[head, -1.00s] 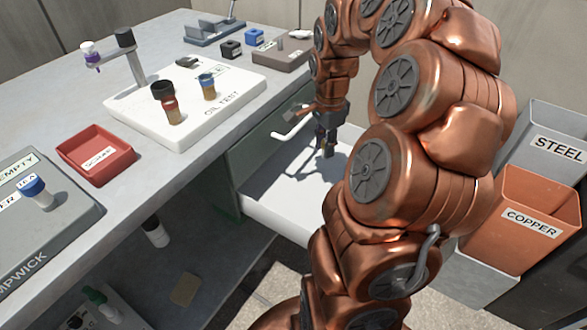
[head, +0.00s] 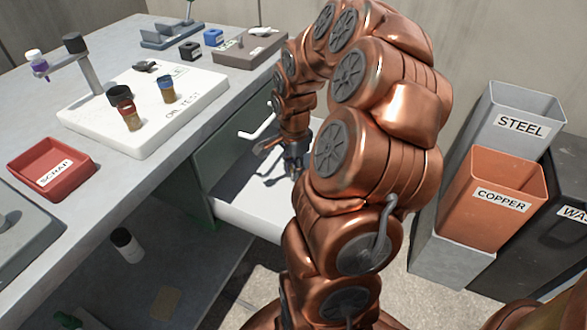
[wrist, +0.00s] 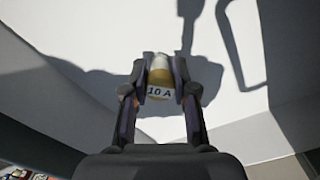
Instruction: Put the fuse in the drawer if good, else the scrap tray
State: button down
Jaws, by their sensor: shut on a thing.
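My gripper (head: 295,170) is over the open white drawer (head: 255,212) in the head view, partly hidden by my arm. In the wrist view my gripper (wrist: 160,88) is shut on the fuse (wrist: 159,78), a small cylinder with a tan and yellow body and a label reading 10 A. The drawer's pale floor (wrist: 240,50) lies behind the fuse, with the gripper's shadow on it. I cannot tell whether the fuse touches the floor. The red scrap tray (head: 82,176) sits on the bench at left, and it looks empty.
A white test board (head: 150,135) on the bench (head: 120,190) holds a red-banded and a blue-topped cylinder. A steel bin (head: 520,100) and a copper bin (head: 485,225) stand at right. The drawer's walls surround my gripper.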

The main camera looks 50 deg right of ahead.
aim_at(293, 167)
jog(key=shift+f, duration=0.1)
jog(key=c, duration=0.9)
grip_release()
notch_tip(293, 167, up, 11)
jog(key=shift+w+d+f+p, duration=0.1)
jog(key=shift+p, duration=0.85)
jog(key=shift+r, duration=0.75)
